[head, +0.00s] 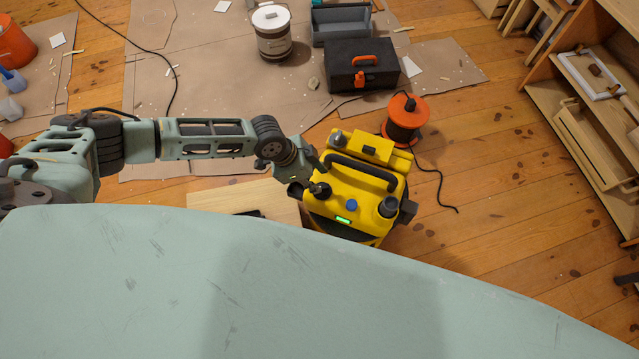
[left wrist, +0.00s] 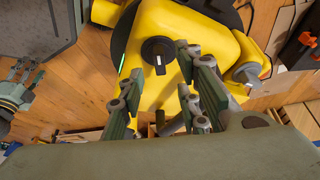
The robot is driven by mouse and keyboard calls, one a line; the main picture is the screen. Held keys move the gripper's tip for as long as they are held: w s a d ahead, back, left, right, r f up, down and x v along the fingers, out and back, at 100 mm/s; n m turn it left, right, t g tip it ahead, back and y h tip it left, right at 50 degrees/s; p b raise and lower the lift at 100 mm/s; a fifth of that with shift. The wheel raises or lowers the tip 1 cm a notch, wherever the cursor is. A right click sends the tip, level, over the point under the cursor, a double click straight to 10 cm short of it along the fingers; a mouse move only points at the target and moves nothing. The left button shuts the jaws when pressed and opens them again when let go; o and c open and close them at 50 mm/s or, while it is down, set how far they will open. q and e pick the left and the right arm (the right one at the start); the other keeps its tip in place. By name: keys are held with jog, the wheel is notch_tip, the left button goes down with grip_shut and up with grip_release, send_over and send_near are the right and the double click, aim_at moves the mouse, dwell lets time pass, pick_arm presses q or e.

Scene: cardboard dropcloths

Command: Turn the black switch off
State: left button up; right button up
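The yellow machine (head: 370,187) stands on the wood floor, with a dark carry handle on top. Its black switch (left wrist: 158,50) is a round knob with a white mark in the left wrist view; in the head view the black switch (head: 320,190) is at the machine's left side. My left gripper (left wrist: 160,66) is open, its two fingers apart at either side of the switch's near edge. I cannot tell whether they touch it. In the head view the left gripper (head: 309,182) is partly hidden by its wrist. My right gripper (left wrist: 22,80) shows small at the left wrist view's left edge.
An orange cable reel (head: 406,112) and black toolbox (head: 362,65) stand behind the machine. A paint bucket (head: 271,35) stands on the cardboard (head: 215,85). A wooden shelf (head: 590,120) is at the right. Floor between machine and shelf is mostly clear, except a black cord.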

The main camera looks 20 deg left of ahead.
aim_at(321, 186)
pick_arm(q)
jog(key=shift+x, duration=2.3)
jog(key=shift+c, duration=0.2)
grip_shut()
